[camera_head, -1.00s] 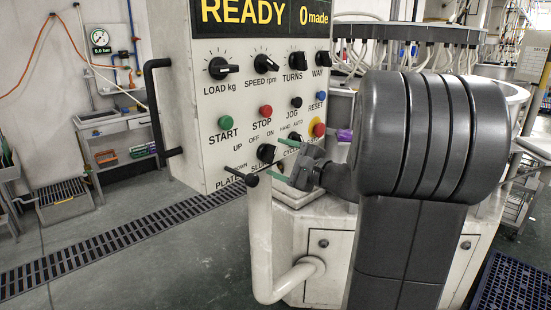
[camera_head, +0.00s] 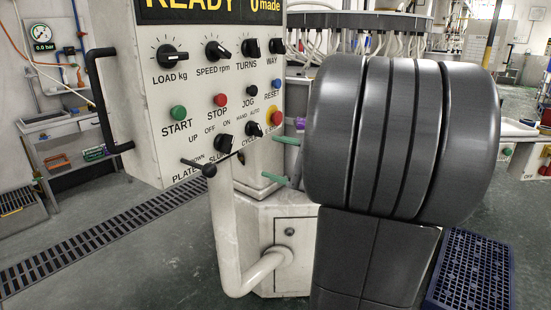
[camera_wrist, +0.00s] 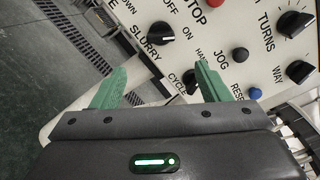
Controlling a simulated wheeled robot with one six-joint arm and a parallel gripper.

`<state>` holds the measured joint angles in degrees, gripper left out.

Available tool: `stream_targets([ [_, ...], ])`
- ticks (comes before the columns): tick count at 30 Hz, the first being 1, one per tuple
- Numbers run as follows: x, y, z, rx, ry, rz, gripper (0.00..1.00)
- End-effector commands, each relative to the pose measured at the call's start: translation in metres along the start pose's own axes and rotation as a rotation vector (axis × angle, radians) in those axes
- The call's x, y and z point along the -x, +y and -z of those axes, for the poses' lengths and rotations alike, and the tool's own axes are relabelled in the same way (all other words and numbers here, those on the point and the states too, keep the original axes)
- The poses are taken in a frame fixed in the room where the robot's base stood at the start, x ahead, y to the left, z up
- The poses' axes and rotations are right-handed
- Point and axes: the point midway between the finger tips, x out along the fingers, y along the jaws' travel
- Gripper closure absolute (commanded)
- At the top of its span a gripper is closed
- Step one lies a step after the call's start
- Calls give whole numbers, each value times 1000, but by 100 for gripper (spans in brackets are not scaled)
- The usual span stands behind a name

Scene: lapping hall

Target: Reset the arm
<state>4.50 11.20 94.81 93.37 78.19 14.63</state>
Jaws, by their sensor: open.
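My gripper (camera_head: 284,160) shows as two green fingertips left of my dark arm in the head view; the arm hides the rest of it. In the wrist view my gripper (camera_wrist: 160,88) has its two green fingers wide apart with nothing between them. The control panel (camera_head: 200,100) stands beyond and to the left of it, with a READY display, knobs and buttons. The wrist view shows the panel (camera_wrist: 225,35) close in front, with the SLURRY knob (camera_wrist: 160,34) and CYCLE knob (camera_wrist: 190,78) near the fingers. I see no contact, but cannot judge the gap exactly.
A black handle (camera_head: 105,100) is on the panel's left side. A blue crate (camera_head: 470,270) lies at right. A floor grate (camera_head: 100,238) and open floor are at left.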

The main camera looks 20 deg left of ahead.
Motion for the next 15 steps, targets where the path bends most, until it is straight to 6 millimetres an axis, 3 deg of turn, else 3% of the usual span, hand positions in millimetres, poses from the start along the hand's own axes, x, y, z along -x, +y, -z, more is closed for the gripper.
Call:
stream_targets([
  [8,-10,0,0,1,-1,-1,31],
  [15,-45,-1,-1,1,-4,-2,31],
])
